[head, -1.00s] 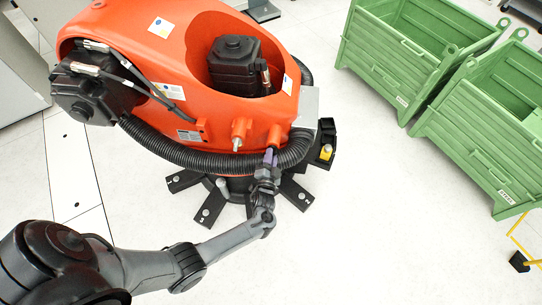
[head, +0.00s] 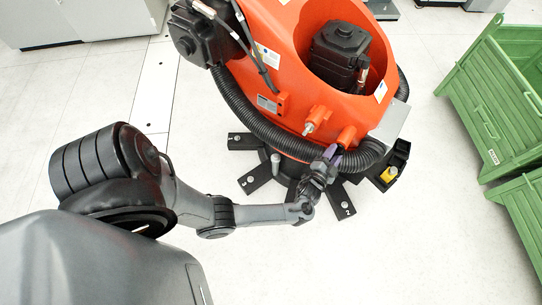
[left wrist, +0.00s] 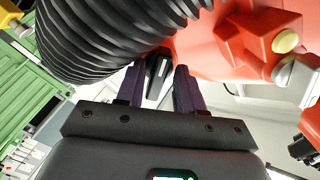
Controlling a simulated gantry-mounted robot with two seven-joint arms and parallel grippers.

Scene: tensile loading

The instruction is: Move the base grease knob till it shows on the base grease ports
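The big orange robot has two stubby base grease ports low on its front. The left port (head: 319,113) carries a pale metallic knob (head: 309,129). The right port (head: 347,136) is just above my left gripper (head: 332,154). The gripper's purple fingers point up at the right port and the black hose; I cannot tell whether they touch. A pale yellowish round end (left wrist: 286,41) and a grey cylindrical end (left wrist: 290,73) show at right. My right gripper is out of view.
A ribbed black hose (head: 262,126) wraps the orange base and passes close to the fingers in the left wrist view (left wrist: 110,40). Black base feet (head: 257,178) spread below. Green crates (head: 490,110) stand right. The floor in front is clear.

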